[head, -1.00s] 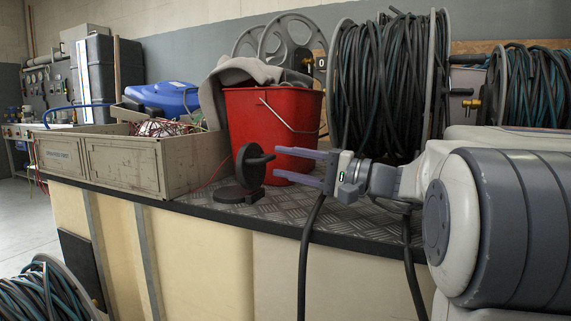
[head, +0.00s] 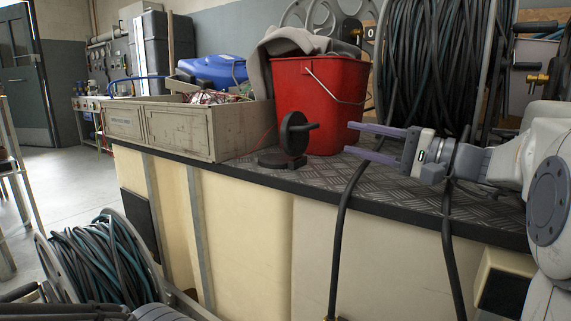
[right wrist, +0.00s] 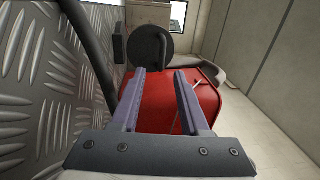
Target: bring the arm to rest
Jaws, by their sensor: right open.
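My right gripper (head: 350,139) is open and empty, its two purple-grey fingers pointing left above the bench top. My left gripper is not in view.
A red bucket (head: 313,100) with a grey cloth stands behind the disc. A wooden crate (head: 178,133) is to the left on the bench. A large hose reel (head: 435,70) stands behind my right gripper. Black hoses hang over the bench's front edge. A hose reel (head: 100,265) sits lower left.

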